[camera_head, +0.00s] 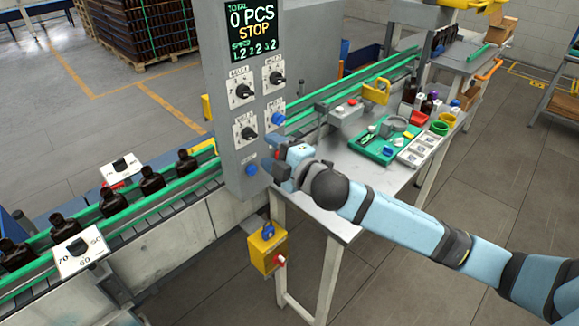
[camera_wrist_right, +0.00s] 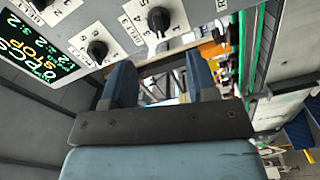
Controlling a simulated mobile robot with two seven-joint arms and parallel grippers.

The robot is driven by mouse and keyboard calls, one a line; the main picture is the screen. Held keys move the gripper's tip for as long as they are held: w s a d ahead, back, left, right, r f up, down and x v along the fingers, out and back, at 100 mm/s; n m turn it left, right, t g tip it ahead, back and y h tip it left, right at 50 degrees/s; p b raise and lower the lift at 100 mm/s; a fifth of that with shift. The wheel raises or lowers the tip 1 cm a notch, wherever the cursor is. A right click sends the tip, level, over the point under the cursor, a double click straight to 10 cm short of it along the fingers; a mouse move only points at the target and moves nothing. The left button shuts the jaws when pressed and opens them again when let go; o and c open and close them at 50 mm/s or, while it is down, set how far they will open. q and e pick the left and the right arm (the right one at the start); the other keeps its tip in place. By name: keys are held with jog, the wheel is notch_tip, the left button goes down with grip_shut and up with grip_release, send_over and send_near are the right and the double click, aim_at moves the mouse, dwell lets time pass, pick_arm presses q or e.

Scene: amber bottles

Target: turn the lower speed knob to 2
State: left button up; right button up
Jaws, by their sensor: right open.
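The grey control panel (camera_head: 236,60) stands at centre with black knobs on white plates: upper left (camera_head: 243,91), upper right (camera_head: 276,78) and lower left (camera_head: 247,132). A blue knob (camera_head: 277,118) sits at the lower right. The small lettering is too blurred to tell which is the lower speed knob. My right gripper (camera_head: 285,163) is beside the panel's lower edge, below the knobs. In the right wrist view, my right gripper (camera_wrist_right: 161,80) is open, with nothing between its fingers. Two black knobs (camera_wrist_right: 97,50) (camera_wrist_right: 159,20) show beyond the fingers, apart from them. My left gripper is out of view.
The panel's screen (camera_head: 251,30) reads 0 PCS and STOP. A conveyor with amber bottles (camera_head: 112,203) runs left of the panel. A metal table (camera_head: 345,170) with a green tray (camera_head: 375,150) stands to the right. A yellow box (camera_head: 264,250) hangs low at the table's front.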

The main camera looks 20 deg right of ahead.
jog(key=b+v, duration=0.1)
jog(key=v, duration=0.5)
dwell(0.3)
jog(key=s+a+f+m+g, duration=0.1)
jog(key=s+f+m, duration=0.1)
jog(key=f, duration=0.3)
jog(key=s+f+m+g+h, duration=0.1)
jog(key=s+f+m, duration=0.15)
jog(key=f, duration=0.35)
jog(key=s+a+f+m+g, duration=0.1)
jog(key=f+m, duration=0.2)
jog(key=f, duration=0.2)
jog(key=s+a+f+m+g+h, duration=0.1)
jog(key=s+f+m, duration=0.7)
jog(key=s+f, duration=0.8)
notch_tip(320, 180, down, 2)
jog(key=shift+s+a+f+g+h, duration=0.1)
jog(key=shift+s+a+g+h, duration=0.3)
jog(key=shift+g, duration=0.6)
jog(key=shift+w+d+m, duration=0.15)
jog(key=shift+d+m, duration=0.1)
jog(key=shift+c, duration=0.4)
